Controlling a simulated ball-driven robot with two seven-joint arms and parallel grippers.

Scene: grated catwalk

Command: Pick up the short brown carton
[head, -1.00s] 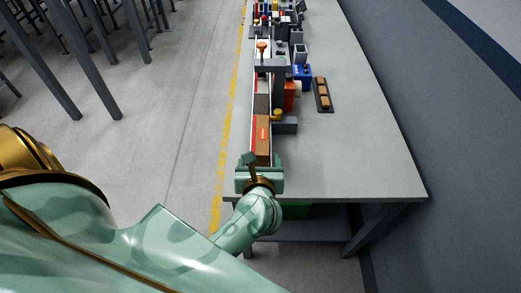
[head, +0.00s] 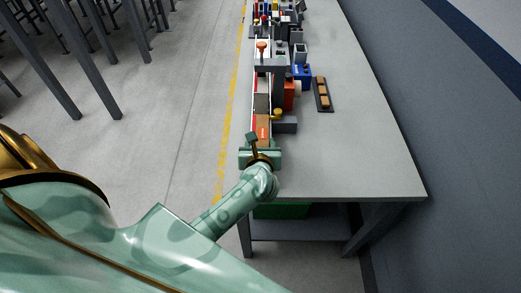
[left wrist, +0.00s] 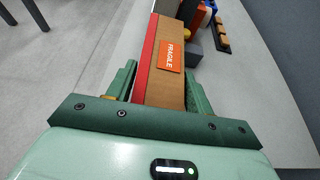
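The brown carton (head: 263,125) lies near the table's front left edge, in line with other items. In the left wrist view the brown carton (left wrist: 168,75) carries an orange-red FRAGILE label, and a red strip runs along its left side. My left gripper (head: 259,148) is at the near end of the carton. In the left wrist view the fingers of my left gripper (left wrist: 160,88) stand apart, one on each side of the carton. Narrow gaps seem to show beside it, and contact cannot be made out. The carton's underside is hidden. My right gripper is not in view.
A dark tray (head: 323,95) holds brown blocks. The table's right side (head: 365,130) is clear. A wall runs along the right.

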